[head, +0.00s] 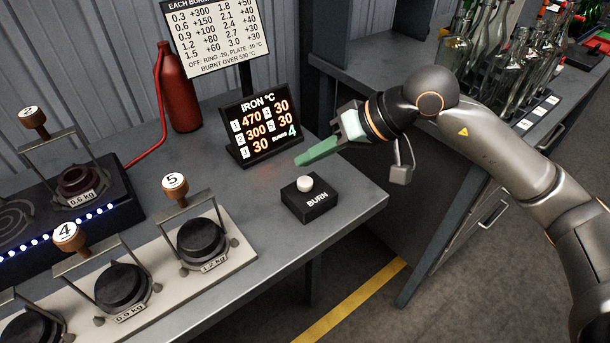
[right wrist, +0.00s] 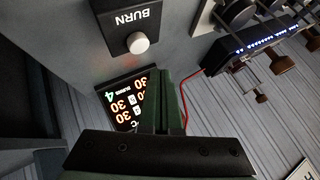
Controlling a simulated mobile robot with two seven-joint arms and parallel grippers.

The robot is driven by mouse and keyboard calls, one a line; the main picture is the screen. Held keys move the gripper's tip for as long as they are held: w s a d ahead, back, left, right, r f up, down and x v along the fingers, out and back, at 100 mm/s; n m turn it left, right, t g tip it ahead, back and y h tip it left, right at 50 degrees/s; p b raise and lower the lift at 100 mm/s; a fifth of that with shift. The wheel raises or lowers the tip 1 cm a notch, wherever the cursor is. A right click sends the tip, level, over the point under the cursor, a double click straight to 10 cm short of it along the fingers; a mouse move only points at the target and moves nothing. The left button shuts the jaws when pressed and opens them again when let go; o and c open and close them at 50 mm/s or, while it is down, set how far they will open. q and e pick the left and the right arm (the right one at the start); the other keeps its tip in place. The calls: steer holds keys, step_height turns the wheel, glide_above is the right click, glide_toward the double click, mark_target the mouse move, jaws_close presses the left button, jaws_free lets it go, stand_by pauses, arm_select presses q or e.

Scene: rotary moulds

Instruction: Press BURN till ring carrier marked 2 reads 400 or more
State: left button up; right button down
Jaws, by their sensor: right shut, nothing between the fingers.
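The BURN box (head: 310,203) is black with a white round button (head: 304,184) on top; the button also shows in the right wrist view (right wrist: 138,42). My right gripper (head: 300,160), with green fingers, is shut and empty just behind and above the button, apart from it. The ring carrier marked 2 (head: 35,119) stands at the left on the black burner (head: 110,184), holding a dark red-brown ring iron labelled 0.6 kg (head: 78,180). The IRON °C display (head: 262,128) reads 470 for 1, 300 for 2, 30 for the others, and burns 4. My left gripper is not in view.
Carriers marked 4 (head: 68,236) and 5 (head: 174,184) stand on a pale rack (head: 240,249) in front. A red bottle (head: 178,95) with a red hose and a burn chart (head: 220,38) stand behind. Glass bottles (head: 520,60) crowd the right bench. The bench edge lies right of the BURN box.

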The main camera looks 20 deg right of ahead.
steer(key=shift+r+p, duration=0.45)
steer(key=shift+r, duration=0.9)
